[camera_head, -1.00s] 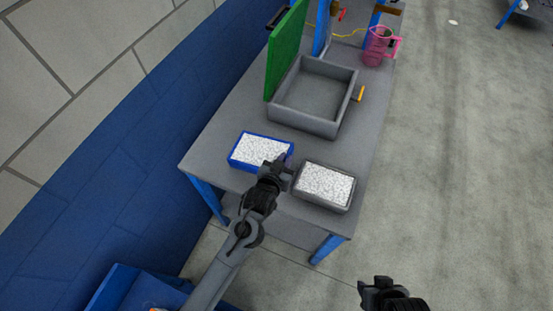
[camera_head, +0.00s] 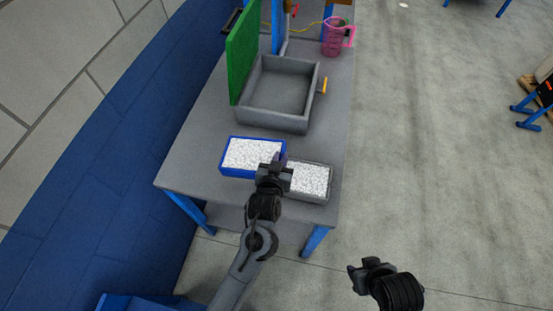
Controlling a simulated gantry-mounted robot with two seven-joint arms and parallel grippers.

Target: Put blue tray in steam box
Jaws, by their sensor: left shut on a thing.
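The blue tray (camera_head: 230,171), filled with white grains, is at the front of the grey table, left of a similar grey tray (camera_head: 316,199). My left gripper (camera_head: 276,164) is shut on the right edge of the blue tray. It hides that corner and part of the grey tray. Whether the blue tray is clear of the tabletop is hard to tell. The steam box (camera_head: 272,120) is the open grey box behind the trays, empty, with its green lid (camera_head: 243,56) upright on the left. My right gripper (camera_head: 362,273) is off the table at lower right, apart from everything; its jaws are unclear.
An orange handle (camera_head: 322,85) sticks out from the box's right side. A pink jug (camera_head: 334,38) stands at the back right of the table (camera_head: 200,135). The floor to the right is clear nearby.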

